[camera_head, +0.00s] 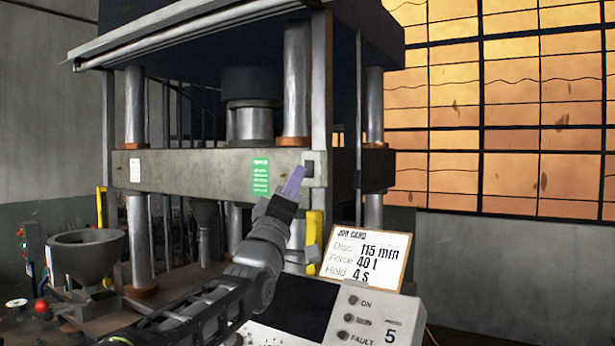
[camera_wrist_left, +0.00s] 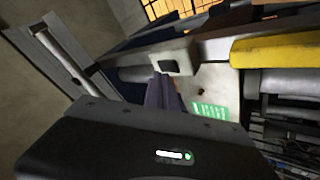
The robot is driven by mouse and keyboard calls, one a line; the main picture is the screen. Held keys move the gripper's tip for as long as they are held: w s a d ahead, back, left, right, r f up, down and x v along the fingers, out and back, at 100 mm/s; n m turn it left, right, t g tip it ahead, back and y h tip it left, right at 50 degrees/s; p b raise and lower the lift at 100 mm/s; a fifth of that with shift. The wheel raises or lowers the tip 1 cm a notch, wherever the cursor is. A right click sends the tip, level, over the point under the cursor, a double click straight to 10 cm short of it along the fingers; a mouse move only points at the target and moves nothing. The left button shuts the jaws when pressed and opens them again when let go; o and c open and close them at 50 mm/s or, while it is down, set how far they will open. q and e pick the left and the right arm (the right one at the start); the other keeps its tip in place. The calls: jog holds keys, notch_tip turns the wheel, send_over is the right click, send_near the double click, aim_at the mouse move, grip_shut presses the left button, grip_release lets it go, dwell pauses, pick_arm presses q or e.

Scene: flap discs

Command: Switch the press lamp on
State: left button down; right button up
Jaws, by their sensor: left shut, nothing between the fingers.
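A small pale switch box with a dark rocker (camera_head: 309,168) sits on the right end of the press's grey crossbeam, beside an upright post. The switch box also shows in the left wrist view (camera_wrist_left: 182,52), just beyond my fingertips. My left gripper (camera_head: 298,171) has purple fingers, shut and empty, pointing up at the box from its lower left. In the left wrist view the fingers (camera_wrist_left: 160,82) end close to the dark rocker. I cannot tell whether they touch it. No lit lamp is clear in either view. My right gripper is not in view.
The press (camera_head: 200,172) has thick steel columns and a green label (camera_head: 261,176). A yellow bar (camera_head: 314,238) stands below the switch. A job card (camera_head: 366,258) stands on a control panel (camera_head: 365,318) at the lower right. A grey bowl (camera_head: 87,250) is at left.

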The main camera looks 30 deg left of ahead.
pick_arm(q)
jog(key=shift+w, duration=0.1)
dwell(0.4)
jog(key=shift+w, duration=0.35)
jog(key=shift+w, duration=0.3)
dwell(0.6)
jog(key=shift+s+b, duration=0.8)
jog(key=shift+b, duration=0.1)
jog(key=s+b, duration=0.2)
jog(key=s, duration=0.1)
jog(key=s+b, duration=0.1)
jog(key=s, duration=0.1)
jog(key=shift+r, duration=0.35)
